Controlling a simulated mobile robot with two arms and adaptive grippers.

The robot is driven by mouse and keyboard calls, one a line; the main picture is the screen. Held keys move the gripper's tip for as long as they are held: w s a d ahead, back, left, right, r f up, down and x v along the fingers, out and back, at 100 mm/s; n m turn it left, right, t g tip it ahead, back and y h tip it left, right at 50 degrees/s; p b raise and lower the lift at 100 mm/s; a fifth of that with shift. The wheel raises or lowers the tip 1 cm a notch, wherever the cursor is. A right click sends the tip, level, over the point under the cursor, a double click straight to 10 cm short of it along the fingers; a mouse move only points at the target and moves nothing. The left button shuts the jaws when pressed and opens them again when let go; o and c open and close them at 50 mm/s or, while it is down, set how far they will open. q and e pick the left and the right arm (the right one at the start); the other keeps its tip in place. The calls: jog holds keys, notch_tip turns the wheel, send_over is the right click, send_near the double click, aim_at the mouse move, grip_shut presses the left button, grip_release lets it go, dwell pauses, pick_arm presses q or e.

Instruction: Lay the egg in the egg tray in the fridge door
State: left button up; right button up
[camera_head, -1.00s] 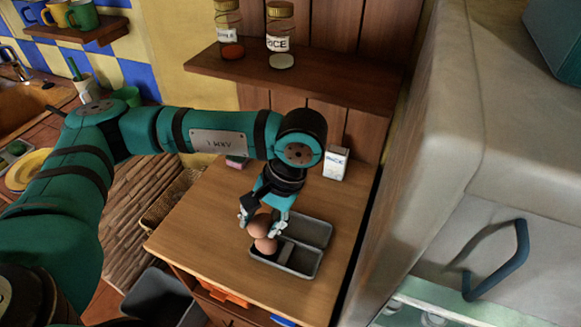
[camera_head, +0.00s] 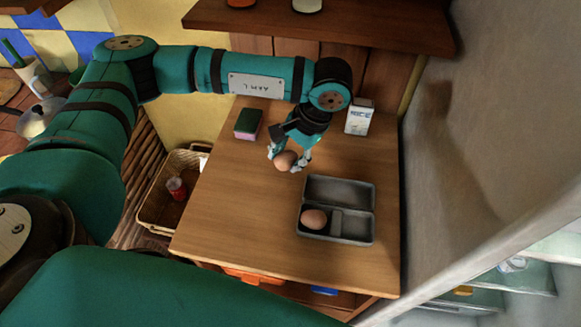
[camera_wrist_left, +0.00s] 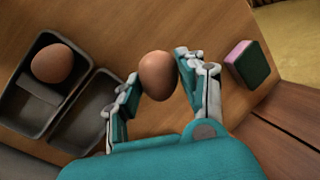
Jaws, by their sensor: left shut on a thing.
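A brown egg (camera_head: 286,160) is held between the fingers of my left gripper (camera_head: 289,163), above the wooden counter. The left wrist view shows this egg (camera_wrist_left: 157,75) between the two fingertips of my left gripper (camera_wrist_left: 157,82). A second brown egg (camera_head: 314,219) lies in the left compartment of a grey open box (camera_head: 350,237) on the counter; it also shows in the left wrist view (camera_wrist_left: 52,63). The fridge (camera_head: 500,130) stands on the right, with shelves showing at the lower right. I cannot make out the egg tray. My right gripper is out of view.
A green and pink sponge (camera_head: 248,124) and a white carton (camera_head: 359,118) stand at the back of the counter (camera_head: 235,210). A wicker basket (camera_head: 150,205) with a red item is left of the counter. A shelf (camera_head: 320,27) hangs above. The counter's front left is clear.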

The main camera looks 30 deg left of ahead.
aim_at(288, 181)
pick_arm(q)
notch_tip(288, 181, down, 2)
jog(key=shift+f, duration=0.35)
notch_tip(288, 181, down, 3)
jog(key=shift+f+p, duration=0.1)
jog(key=shift+p, duration=0.5)
jog(key=shift+a+f, duration=0.1)
jog(key=shift+f, duration=0.1)
jog(key=o, duration=0.7)
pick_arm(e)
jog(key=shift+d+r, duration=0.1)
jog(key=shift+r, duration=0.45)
pick_arm(q)
jog(key=shift+o, duration=0.2)
